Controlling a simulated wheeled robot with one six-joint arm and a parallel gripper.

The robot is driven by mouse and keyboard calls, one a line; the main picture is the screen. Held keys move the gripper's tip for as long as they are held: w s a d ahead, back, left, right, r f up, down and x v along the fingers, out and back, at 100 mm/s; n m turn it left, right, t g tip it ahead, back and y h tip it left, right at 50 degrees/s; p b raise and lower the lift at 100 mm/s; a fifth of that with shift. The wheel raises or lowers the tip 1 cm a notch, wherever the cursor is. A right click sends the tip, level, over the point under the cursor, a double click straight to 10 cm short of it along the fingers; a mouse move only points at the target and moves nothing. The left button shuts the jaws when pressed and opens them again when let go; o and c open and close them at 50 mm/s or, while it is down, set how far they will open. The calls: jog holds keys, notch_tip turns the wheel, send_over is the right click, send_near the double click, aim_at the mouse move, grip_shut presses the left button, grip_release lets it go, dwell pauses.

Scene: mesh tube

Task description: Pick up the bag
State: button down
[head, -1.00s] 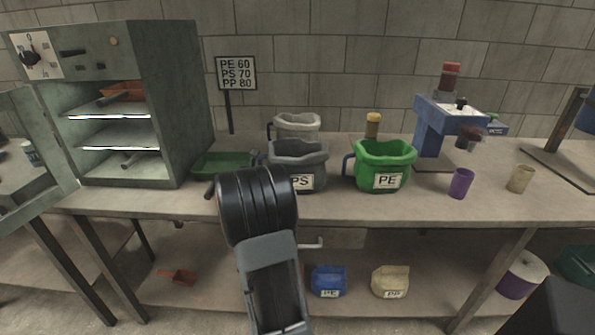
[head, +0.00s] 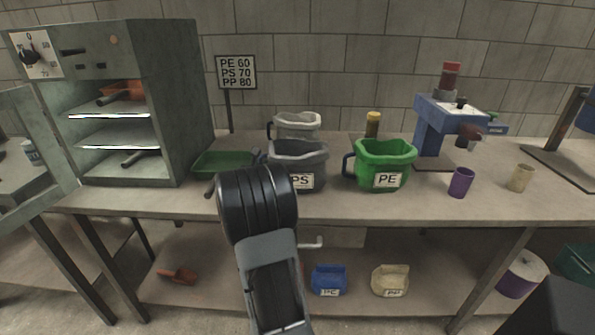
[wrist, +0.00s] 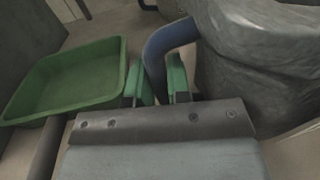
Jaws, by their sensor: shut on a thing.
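A grey, crumpled-looking open bag labelled PS (head: 310,162) stands upright on the bench. In the wrist view the grey bag (wrist: 265,60) fills the right side, and its blue-grey curved handle (wrist: 160,50) sticks out to the left. My gripper (wrist: 163,82) has its green fingers on either side of this handle, shut on it. In the head view my arm hides the gripper and part of the bag's left side. I cannot tell whether the bag's base is off the bench.
A green tray (head: 226,160) lies left of the bag. A green PE container (head: 384,155) stands close on the right, and a pale container (head: 296,122) behind. The open oven (head: 170,100) is at left. A blue machine (head: 432,125) and cups stand at right.

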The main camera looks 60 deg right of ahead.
jog(key=shift+r, duration=0.1)
jog(key=shift+r+p, duration=0.5)
jog(key=shift+r, duration=3.95)
notch_tip(320, 180, up, 7)
jog(key=p, duration=0.2)
